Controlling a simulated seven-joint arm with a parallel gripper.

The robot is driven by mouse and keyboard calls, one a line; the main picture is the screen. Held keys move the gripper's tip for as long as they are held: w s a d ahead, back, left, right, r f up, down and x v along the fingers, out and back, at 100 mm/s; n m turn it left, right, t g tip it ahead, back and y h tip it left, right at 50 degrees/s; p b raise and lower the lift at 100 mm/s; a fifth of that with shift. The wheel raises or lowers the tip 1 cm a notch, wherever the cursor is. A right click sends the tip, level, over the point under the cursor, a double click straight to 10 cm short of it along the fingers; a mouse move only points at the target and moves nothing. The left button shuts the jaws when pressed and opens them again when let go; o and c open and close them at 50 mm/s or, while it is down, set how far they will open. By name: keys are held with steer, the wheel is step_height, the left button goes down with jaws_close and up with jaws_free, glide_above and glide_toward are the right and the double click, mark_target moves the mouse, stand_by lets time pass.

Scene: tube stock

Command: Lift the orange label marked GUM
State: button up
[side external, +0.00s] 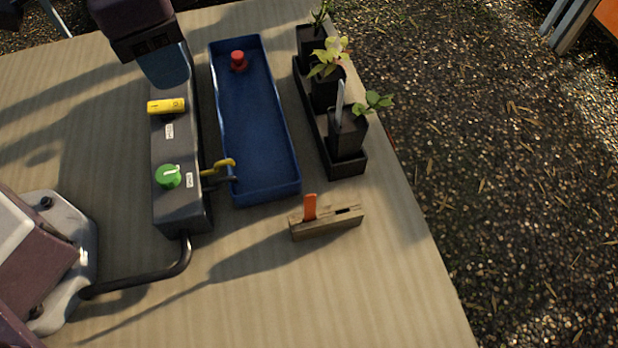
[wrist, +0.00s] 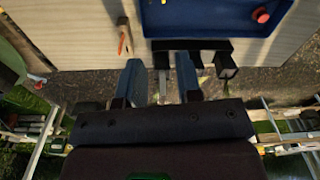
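The orange label (side external: 310,207) stands upright in a slot of a small wooden block (side external: 343,219) on the table, in front of the blue tray. No lettering can be read on it. In the wrist view the orange label (wrist: 122,43) shows small, left of my fingers. My gripper (side external: 166,78) is at the upper left of the side view, over the far end of the grey control box, well away from the label. In the wrist view my gripper (wrist: 158,75) has its two blue fingers apart with nothing held between them.
The grey box (side external: 178,145) carries a yellow cylinder (side external: 166,106), a green knob (side external: 168,176) and a yellow-handled tap (side external: 218,166). The blue tray (side external: 262,140) holds a red knob (side external: 238,61). A black rack (side external: 347,168) holds potted plants and a pale label (side external: 339,98). Table right of the block is clear.

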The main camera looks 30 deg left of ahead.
mark_target(310, 195)
steer(key=w+d+f+m, duration=0.1)
steer(key=d+f, duration=0.2)
steer(key=d, duration=0.5)
steer(key=w+d+f+m, duration=0.1)
steer(key=d+f, duration=0.3)
steer(key=d, duration=0.4)
steer(key=shift+g, duration=0.3)
steer(key=f, duration=0.6)
steer(key=shift+s+a+f, duration=0.2)
steer(key=shift+s+a, duration=0.05)
steer(key=shift+a, duration=0.05)
steer(key=shift+f, duration=3.05)
steer(key=shift+c, duration=0.4)
jaws_close()
